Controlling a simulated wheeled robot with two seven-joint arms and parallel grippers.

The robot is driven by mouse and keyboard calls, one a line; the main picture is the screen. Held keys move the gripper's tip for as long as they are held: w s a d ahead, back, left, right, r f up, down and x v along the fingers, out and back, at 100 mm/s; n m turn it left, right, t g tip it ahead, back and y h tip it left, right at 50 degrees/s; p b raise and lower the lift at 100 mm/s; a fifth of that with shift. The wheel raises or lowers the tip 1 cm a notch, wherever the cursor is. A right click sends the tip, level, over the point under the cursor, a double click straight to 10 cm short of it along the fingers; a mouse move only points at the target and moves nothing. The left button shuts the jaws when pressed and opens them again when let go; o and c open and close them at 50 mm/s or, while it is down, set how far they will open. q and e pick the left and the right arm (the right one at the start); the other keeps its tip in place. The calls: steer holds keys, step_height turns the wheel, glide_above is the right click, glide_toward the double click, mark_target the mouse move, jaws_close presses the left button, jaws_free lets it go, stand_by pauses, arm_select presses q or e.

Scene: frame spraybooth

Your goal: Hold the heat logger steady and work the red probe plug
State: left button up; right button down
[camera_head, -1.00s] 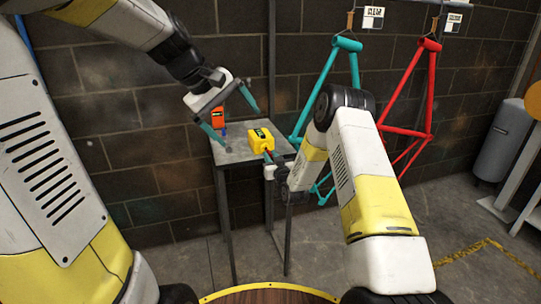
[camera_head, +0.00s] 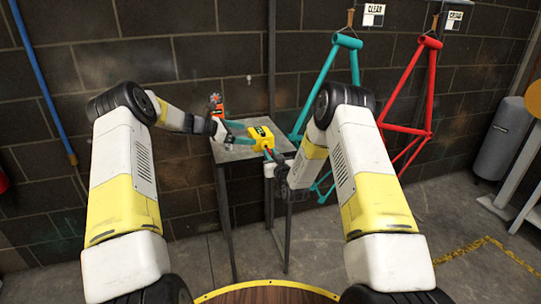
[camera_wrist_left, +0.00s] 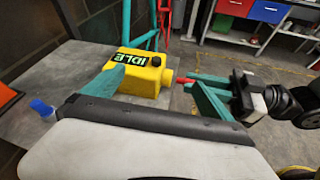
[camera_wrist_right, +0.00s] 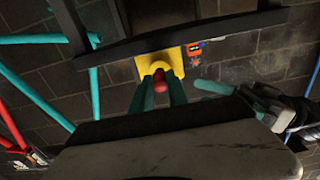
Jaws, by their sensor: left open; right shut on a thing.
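The yellow heat logger (camera_head: 260,140) sits on a small grey table; its display reads IDLE in the left wrist view (camera_wrist_left: 146,72). The red probe plug (camera_wrist_left: 187,79) lies in line with the logger's round yellow socket (camera_wrist_left: 167,77), very close to it; I cannot tell whether it is seated. My right gripper (camera_wrist_right: 161,90) is shut on the plug (camera_wrist_right: 160,82). My left gripper (camera_head: 240,133) is open beside the logger's left side, its teal fingers spread, one in front of the logger's left end in the left wrist view. I see no clear contact.
An orange device (camera_head: 216,106) stands at the table's back left, partly behind my left gripper. A blue-capped item (camera_wrist_left: 41,107) is near it. The grey tabletop (camera_head: 226,152) is small. Teal (camera_head: 328,88) and red (camera_head: 409,100) bike frames hang at the right by the brick wall.

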mark_target(259, 141)
arm_select(q)
steer(key=w+f+n, duration=0.1)
steer(key=w+a+f+n, duration=0.1)
steer(key=f, duration=0.1)
steer(key=a+f+t, duration=0.1)
steer(key=shift+w+f+n+h, duration=0.2)
steer(key=shift+w+n+h, duration=0.1)
steer(key=shift+w+n, duration=0.1)
steer(key=shift+x, duration=4.9)
steer(key=shift+w, duration=0.1)
jaws_close()
steer(key=c, duration=2.1)
jaws_free()
